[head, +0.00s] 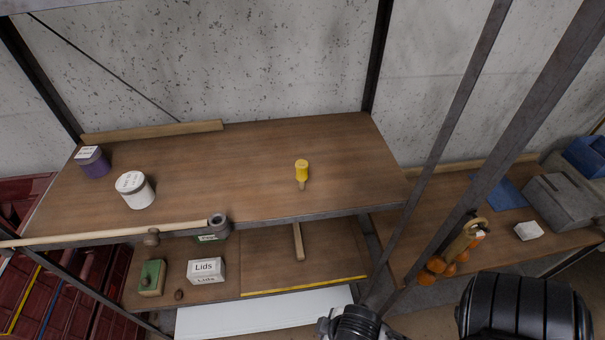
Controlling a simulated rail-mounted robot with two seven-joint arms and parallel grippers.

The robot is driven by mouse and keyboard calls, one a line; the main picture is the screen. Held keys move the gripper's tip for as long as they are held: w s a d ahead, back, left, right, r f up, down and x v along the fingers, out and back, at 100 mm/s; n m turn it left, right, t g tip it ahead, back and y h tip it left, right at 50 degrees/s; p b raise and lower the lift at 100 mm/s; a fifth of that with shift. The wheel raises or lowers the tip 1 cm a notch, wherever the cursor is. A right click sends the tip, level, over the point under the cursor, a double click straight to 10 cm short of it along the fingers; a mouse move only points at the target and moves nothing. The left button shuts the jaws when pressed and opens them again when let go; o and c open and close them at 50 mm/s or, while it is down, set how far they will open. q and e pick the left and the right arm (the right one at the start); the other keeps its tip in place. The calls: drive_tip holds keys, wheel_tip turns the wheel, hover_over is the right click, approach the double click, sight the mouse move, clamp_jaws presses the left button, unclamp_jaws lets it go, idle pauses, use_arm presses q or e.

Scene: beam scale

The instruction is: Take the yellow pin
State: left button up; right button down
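The yellow pin (302,170) stands upright on the brown upper shelf board (250,195), right of the middle. It has a wide yellow head and a thinner, tan lower end. Nothing touches it except the board under it. Neither of my grippers' fingers can be made out. Dark mechanical parts that look like my own arm show at the bottom edge, well below and right of the pin.
A white tub (135,190) and a purple jar (93,162) stand at the board's left. A pale rod (110,234) runs along its front edge. A "Lids" box (206,270) sits below. Slanted metal posts (445,150) cross the right side. Board around the pin is clear.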

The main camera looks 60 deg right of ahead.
use_arm(q)
drive_tip(key=o, duration=1)
